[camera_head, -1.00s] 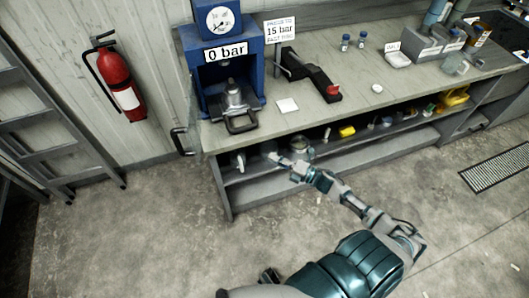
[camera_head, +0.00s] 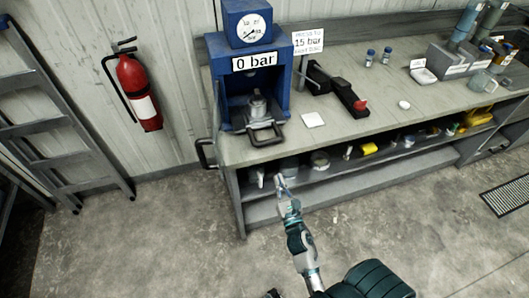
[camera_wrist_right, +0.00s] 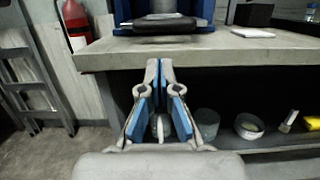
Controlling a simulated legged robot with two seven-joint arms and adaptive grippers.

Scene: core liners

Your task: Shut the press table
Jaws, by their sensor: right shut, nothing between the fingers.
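The blue press (camera_head: 220,82) stands on the bench with a "0 bar" sign and a dial. Its table (camera_head: 246,122) carries a metal cylinder (camera_head: 258,104) and sticks out at the front with a dark loop handle (camera_head: 266,136). In the wrist view the table's front bar (camera_wrist_right: 160,27) shows at the top, above the bench edge. My right gripper (camera_head: 281,180) is below and in front of that handle, apart from it. In the wrist view the gripper (camera_wrist_right: 159,66) is shut and empty, with blue pads. My left gripper is not in view.
The bench edge (camera_wrist_right: 200,56) lies between my right gripper and the press table. A black tool with a red knob (camera_head: 340,92) and a white square (camera_head: 312,120) lie right of the press. A shelf below holds jars. A fire extinguisher (camera_head: 138,92) hangs left.

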